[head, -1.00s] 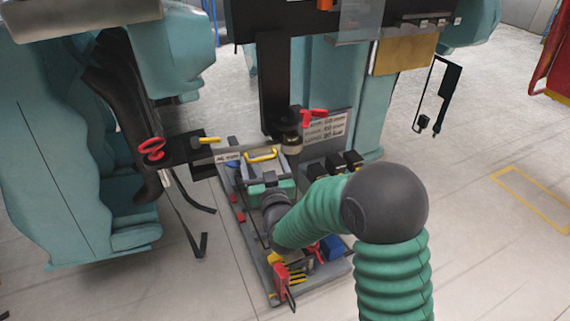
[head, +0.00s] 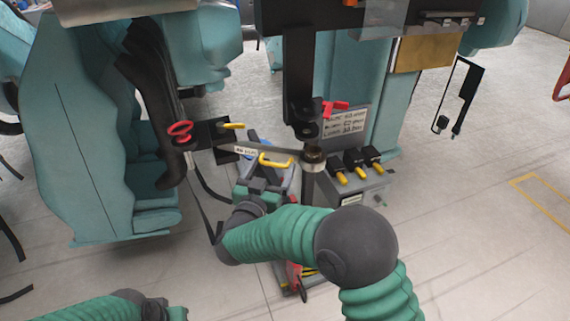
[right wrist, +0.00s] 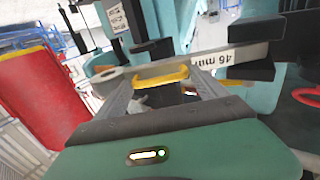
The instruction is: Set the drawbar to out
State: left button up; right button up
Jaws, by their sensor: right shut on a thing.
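The drawbar is a grey bar with a white "46 mm" label (right wrist: 245,54). It runs from the black bracket at the left to a ring end (head: 313,160) near the dark post, and slopes down to the right in the head view. A yellow handle (head: 276,161) stands on it; it also shows in the right wrist view (right wrist: 161,76). My right gripper (head: 270,172) reaches to this handle from below, its fingers (right wrist: 160,84) shut on it. My left arm shows only in part at the bottom left; its fingers are out of view.
A red knob (head: 180,131) and a small yellow lever (head: 233,126) sit at the bracket end. A red handle (head: 335,108) is by the post. A box with several yellow-tipped black plugs (head: 360,172) stands to the right. Teal bodies flank the bar. Open floor lies front right.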

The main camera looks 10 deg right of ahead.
jog(key=shift+s+a+f+m+h, duration=0.2)
jog(key=shift+s+a+m+h, duration=0.15)
jog(key=shift+a+h, duration=0.2)
jog(key=shift+s, duration=0.1)
jog(key=shift+g, duration=0.3)
jog(key=o, duration=1.6)
jog(key=shift+o, duration=1)
jog(key=shift+w+a, duration=0.1)
jog(key=shift+w, duration=0.1)
jog(key=shift+s+r, duration=0.1)
jog(key=shift+r, duration=0.05)
